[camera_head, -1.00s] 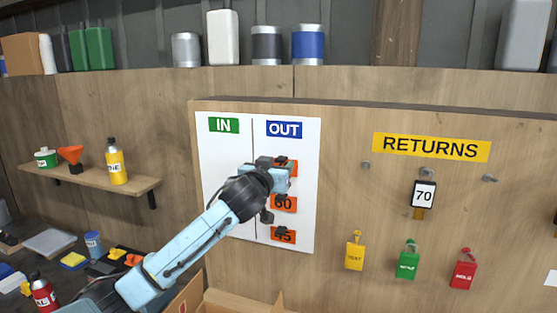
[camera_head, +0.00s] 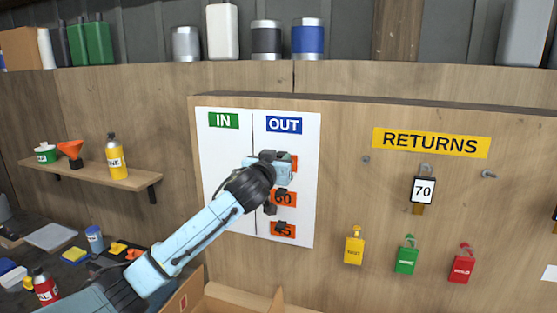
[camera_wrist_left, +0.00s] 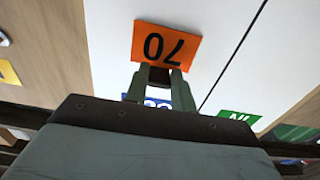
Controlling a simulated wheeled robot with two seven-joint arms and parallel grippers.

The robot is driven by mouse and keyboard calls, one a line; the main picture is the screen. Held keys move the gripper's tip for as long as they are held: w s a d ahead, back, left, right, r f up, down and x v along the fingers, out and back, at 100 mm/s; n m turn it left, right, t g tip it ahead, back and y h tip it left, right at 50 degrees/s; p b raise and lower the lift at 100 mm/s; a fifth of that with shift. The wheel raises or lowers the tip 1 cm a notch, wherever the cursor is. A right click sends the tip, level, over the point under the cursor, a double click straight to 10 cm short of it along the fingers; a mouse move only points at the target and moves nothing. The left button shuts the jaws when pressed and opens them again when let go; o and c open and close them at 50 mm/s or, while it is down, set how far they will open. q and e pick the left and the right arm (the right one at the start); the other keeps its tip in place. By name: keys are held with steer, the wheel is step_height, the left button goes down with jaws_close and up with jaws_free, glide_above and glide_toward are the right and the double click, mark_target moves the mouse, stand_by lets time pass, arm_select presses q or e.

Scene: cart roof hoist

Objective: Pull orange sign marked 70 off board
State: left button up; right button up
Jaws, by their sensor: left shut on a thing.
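The orange sign marked 70 shows upside down in the left wrist view (camera_wrist_left: 165,45), against the white board. In the head view only a small orange edge of it (camera_head: 294,163) shows beside my gripper. My left gripper (camera_head: 282,168) is at the top sign in the OUT column of the white board (camera_head: 228,165). In the left wrist view its fingers (camera_wrist_left: 160,78) are shut on the sign's edge, at a dark part there. The sign looks close to the board; I cannot tell whether it touches. My right gripper is not in view.
Orange signs marked 60 (camera_head: 284,199) and 45 (camera_head: 283,230) hang below on the board. A shelf (camera_head: 95,176) is at left.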

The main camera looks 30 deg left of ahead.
arm_select(q)
jaws_close()
steer(key=shift+v, duration=1.6)
stand_by(0.7)
steer(key=shift+v, duration=2.9)
